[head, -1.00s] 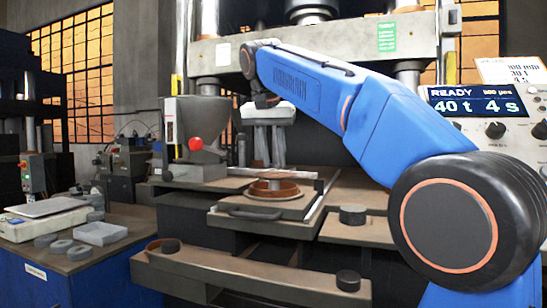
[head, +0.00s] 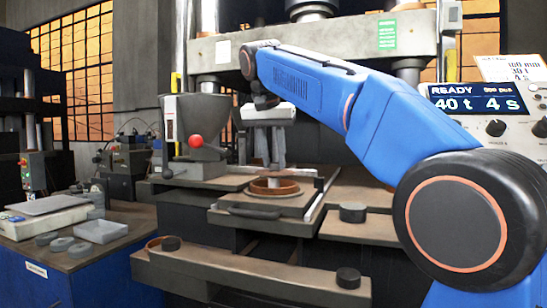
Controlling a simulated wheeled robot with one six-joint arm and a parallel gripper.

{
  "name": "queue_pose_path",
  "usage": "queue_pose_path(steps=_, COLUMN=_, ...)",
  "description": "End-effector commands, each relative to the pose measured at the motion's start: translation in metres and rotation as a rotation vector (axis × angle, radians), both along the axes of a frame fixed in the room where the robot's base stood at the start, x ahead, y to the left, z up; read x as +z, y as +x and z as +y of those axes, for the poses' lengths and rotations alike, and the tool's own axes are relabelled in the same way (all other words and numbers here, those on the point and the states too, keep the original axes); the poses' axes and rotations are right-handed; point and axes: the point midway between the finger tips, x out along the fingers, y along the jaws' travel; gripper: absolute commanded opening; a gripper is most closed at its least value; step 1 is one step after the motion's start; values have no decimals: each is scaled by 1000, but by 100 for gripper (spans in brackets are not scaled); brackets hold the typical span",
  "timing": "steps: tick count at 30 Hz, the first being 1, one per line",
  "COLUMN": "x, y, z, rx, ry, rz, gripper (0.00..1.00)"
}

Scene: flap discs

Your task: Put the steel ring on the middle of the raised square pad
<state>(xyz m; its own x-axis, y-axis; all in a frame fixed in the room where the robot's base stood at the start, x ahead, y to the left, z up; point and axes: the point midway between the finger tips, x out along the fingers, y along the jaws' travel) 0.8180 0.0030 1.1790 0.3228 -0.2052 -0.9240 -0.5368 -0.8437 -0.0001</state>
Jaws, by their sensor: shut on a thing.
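The steel ring (head: 273,190) looks brownish and lies level at the middle of the raised square pad (head: 236,202) in the head view. Whether it touches the pad or hangs just above it, I cannot tell. My gripper (head: 273,166) points straight down from the arm, its pale fingers reaching to the ring from above. It is shut on the ring. The fingertips are small and partly lost against the ring, so the exact grip is unclear.
A grey hopper with a red knob (head: 196,141) stands close to the left of my gripper. Dark pucks (head: 353,212) sit on the shelf right of the pad and on the front bar (head: 250,277). The press head (head: 225,52) is above. A blue bench (head: 80,280) stands left.

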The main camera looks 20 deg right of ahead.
Motion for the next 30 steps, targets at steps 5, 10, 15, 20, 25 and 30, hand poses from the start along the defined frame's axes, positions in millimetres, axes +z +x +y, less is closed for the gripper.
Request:
queue_pose_path(steps=5, x=-2, y=0, z=0, rx=0, ry=0, rz=0, gripper=6)
queue_pose_path(steps=10, x=-3, y=0, z=0, rx=0, ry=0, rz=0, gripper=6)
queue_pose_path(steps=15, x=-5, y=0, z=0, rx=0, ry=0, rz=0, gripper=6)
queue_pose_path(steps=20, x=-5, y=0, z=0, rx=0, ry=0, rz=0, gripper=48)
queue_pose_path(steps=25, x=-5, y=0, z=0, rx=0, ry=0, rz=0, gripper=48)
queue_pose_path(steps=30, x=-2, y=-1, z=1, rx=0, ry=0, rz=0, gripper=48)
